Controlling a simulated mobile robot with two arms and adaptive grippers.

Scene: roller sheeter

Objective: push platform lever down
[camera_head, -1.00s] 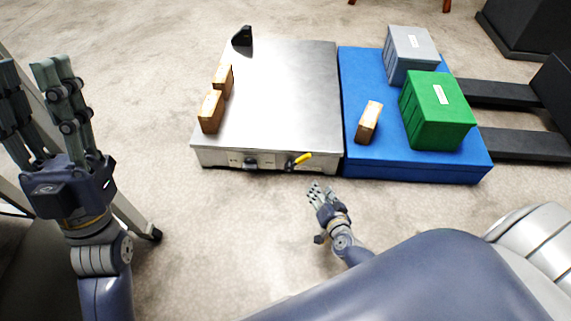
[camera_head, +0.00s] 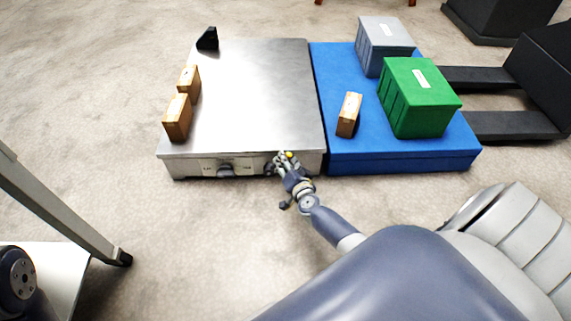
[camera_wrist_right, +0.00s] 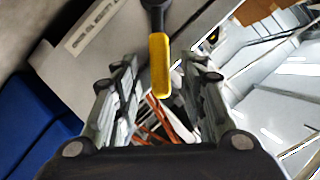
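The metal platform (camera_head: 255,95) stands on the floor with a control panel on its front face. Its lever has a yellow handle (camera_head: 288,154) at the right of that panel. The yellow handle also shows in the right wrist view (camera_wrist_right: 160,65), on a dark stem. My right gripper (camera_head: 280,161) is at the lever, in front of the panel. In the right wrist view my right gripper (camera_wrist_right: 163,78) is open, with the yellow handle between its two fingers. I cannot tell whether a finger touches it. My left gripper is outside the views.
Two wooden blocks (camera_head: 178,117) (camera_head: 189,81) and a black wedge-shaped piece (camera_head: 208,39) lie along the platform's left side. A blue platform (camera_head: 345,65) adjoins on the right, bearing a green crate (camera_head: 419,97), a grey crate (camera_head: 386,46) and a wooden block (camera_head: 349,114). Dark forks (camera_head: 500,125) lie beyond.

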